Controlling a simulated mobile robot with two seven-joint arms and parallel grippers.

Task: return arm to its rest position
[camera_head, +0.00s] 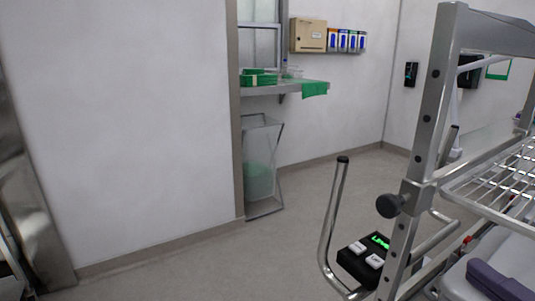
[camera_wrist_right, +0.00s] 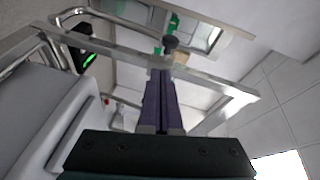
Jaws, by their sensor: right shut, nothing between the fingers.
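My right gripper shows in the right wrist view (camera_wrist_right: 161,75), its two purple fingers pressed together with nothing between them. In that view the fingers point toward a metal frame bar and a dark round knob; I cannot tell whether they touch. In the head view a purple part at the lower right corner appears to be this gripper (camera_head: 497,281), beside the metal frame and below the wire shelf. The rest of the right arm is mostly out of view. My left gripper is not in view.
A metal cart frame (camera_head: 424,125) with a wire shelf (camera_head: 500,180), a black knob (camera_head: 389,205) and a curved handle (camera_head: 333,215) stands close at right. A control box (camera_head: 358,262) has a green display. A wall shelf (camera_head: 290,88) and a clear bin (camera_head: 262,170) stand farther back. Floor between is clear.

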